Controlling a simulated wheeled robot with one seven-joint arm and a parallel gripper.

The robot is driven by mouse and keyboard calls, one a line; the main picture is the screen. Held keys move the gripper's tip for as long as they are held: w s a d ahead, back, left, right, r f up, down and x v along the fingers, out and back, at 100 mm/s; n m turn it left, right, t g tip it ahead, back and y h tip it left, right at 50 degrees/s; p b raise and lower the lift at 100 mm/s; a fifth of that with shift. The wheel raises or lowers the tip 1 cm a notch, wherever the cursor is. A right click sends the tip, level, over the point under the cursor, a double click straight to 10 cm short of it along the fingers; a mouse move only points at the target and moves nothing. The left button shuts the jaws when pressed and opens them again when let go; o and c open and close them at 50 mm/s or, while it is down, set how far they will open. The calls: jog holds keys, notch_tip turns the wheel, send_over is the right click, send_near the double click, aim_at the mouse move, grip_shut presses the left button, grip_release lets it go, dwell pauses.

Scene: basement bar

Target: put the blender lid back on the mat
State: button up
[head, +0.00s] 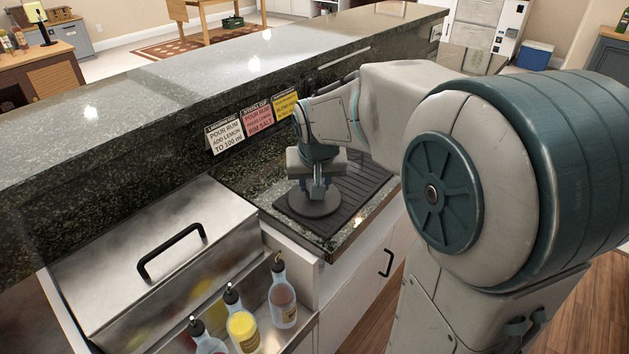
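The blender lid (314,205) is a dark grey round disc at the near left part of the black ribbed mat (366,190). It appears to rest flat on the mat, though a small gap underneath could not be told from here. My gripper (318,190) points straight down over the middle of the lid, with its fingers at the lid's top. The fingers look close together around a small knob, but the knob is mostly hidden and I cannot tell whether they grip it.
A steel box lid with a black handle (170,250) lies left of the mat. Bottles with pour spouts (282,295) stand in a rail at the front. Instruction cards (257,120) lean on the raised granite ledge (180,95) behind. The mat's right part is bare.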

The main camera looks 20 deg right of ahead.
jog(key=shift+f, duration=0.2)
jog(key=o, duration=1.1)
jog(key=shift+r, duration=0.1)
jog(key=shift+r, duration=0.25)
jog(key=d+p+v, duration=0.1)
jog(key=v, duration=1)
jog(key=s+f, duration=0.3)
jog(key=s, duration=0.2)
jog(key=s+f+n+g, duration=0.1)
jog(key=s+f, duration=0.3)
jog(key=s, duration=0.1)
jog(key=s+f+g, duration=0.1)
jog(key=s+f, duration=0.3)
jog(key=s, duration=0.2)
jog(key=shift+a+f+n+y, duration=0.2)
jog(key=shift+a+n+y, duration=0.15)
jog(key=shift+n+y, duration=0.05)
